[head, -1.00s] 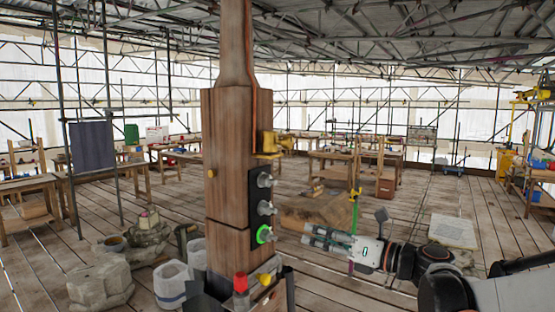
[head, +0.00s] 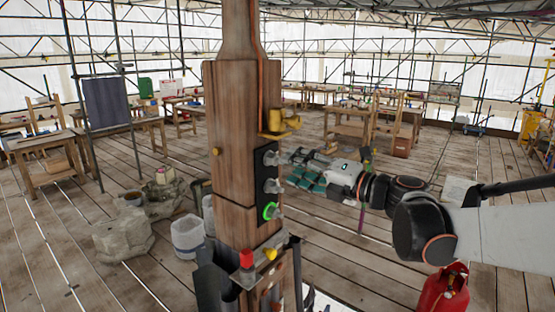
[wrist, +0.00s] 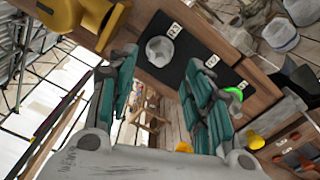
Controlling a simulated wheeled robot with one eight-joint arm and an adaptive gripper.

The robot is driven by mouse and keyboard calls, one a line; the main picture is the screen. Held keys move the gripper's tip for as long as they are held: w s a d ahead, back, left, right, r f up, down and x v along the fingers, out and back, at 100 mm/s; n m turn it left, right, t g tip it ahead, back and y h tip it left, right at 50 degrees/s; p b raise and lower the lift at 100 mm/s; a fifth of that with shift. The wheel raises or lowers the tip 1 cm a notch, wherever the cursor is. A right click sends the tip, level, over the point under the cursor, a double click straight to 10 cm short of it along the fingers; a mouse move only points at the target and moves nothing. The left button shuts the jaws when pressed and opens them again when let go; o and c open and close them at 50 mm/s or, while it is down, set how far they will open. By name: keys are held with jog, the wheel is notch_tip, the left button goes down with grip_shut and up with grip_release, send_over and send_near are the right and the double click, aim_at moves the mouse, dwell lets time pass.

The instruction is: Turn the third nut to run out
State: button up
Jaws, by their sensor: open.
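The wooden post (head: 232,130) carries a black plate (head: 262,172) with three grey nuts in a column: top nut (head: 270,158), middle nut (head: 272,186) and bottom nut (head: 277,213), which has a bright green ring (head: 267,211). My gripper (head: 288,168) is open and empty, just right of the plate at about the height of the upper two nuts. In the wrist view, the top nut (wrist: 160,51) shows between the spread teal fingers, apart from them. The green ring (wrist: 234,93) peeks out behind the right finger; that finger hides the middle nut.
A yellow fitting (head: 280,124) juts from the post above the plate. Below it are a red-capped item (head: 246,259) and a yellow knob (head: 270,254). A red cylinder (head: 444,292) stands under my arm. Stones (head: 122,240) lie on the floor at left.

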aim_at(276, 162)
jog(key=x, duration=0.6)
jog(key=shift+a+p, duration=0.15)
jog(key=shift+p, duration=0.25)
jog(key=c, duration=1.1)
